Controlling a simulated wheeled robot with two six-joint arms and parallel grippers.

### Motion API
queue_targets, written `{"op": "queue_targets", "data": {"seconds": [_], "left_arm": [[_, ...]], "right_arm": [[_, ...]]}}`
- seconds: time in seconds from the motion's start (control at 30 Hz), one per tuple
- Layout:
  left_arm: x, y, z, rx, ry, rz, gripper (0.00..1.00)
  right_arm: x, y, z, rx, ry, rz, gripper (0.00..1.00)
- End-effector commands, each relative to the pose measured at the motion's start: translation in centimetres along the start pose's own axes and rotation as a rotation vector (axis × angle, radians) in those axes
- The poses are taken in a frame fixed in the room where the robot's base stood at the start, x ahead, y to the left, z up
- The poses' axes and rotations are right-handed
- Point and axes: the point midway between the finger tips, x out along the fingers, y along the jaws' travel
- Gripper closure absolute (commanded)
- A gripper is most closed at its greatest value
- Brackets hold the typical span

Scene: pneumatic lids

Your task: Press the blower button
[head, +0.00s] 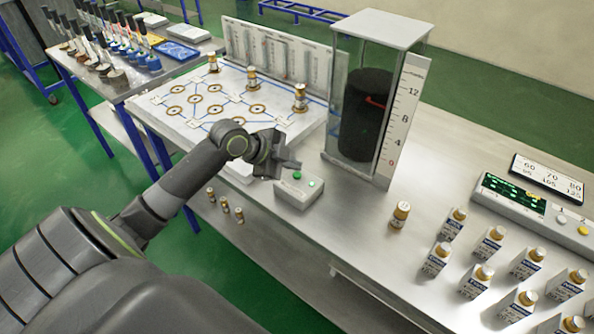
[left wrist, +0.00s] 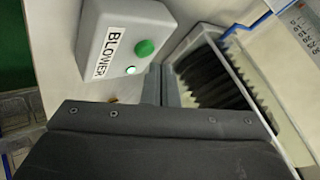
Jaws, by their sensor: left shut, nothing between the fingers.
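The blower box (head: 299,195) is a small grey-white box on the steel table, in front of the clear column. Its green button (head: 297,175) and a small lit lamp (head: 312,184) sit on its top. My left gripper (head: 292,164) is shut and empty, with its tips just above and behind the green button in the head view. In the left wrist view the box (left wrist: 112,30) bears the label "BLOWER", and its green button (left wrist: 145,48) shows beside the shut fingers (left wrist: 160,88), apart from them in the picture. My right gripper is out of view.
A clear column (head: 372,100) with a black body inside and a scale stands right behind the box. A board (head: 215,112) with rings and blue lines lies behind left. A small capped bottle (head: 400,214) and several labelled boxes (head: 487,243) stand to the right.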

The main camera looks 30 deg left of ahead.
Motion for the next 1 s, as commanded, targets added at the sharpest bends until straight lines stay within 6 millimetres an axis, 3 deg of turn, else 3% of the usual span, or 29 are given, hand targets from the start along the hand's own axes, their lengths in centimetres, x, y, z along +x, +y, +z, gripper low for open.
{"op": "queue_targets", "data": {"seconds": [0.33, 0.8, 1.0], "left_arm": [[-0.2, -0.1, -0.1, 0.001, 0.000, 0.000, 1.00], [-3.3, -2.4, -2.5, 0.001, 0.001, -0.001, 1.00], [-3.5, -2.6, -2.6, 0.001, 0.001, 0.000, 1.00]], "right_arm": [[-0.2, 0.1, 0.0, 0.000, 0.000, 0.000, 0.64], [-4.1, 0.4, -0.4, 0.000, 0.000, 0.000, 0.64], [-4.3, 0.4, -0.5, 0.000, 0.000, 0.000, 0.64]]}}
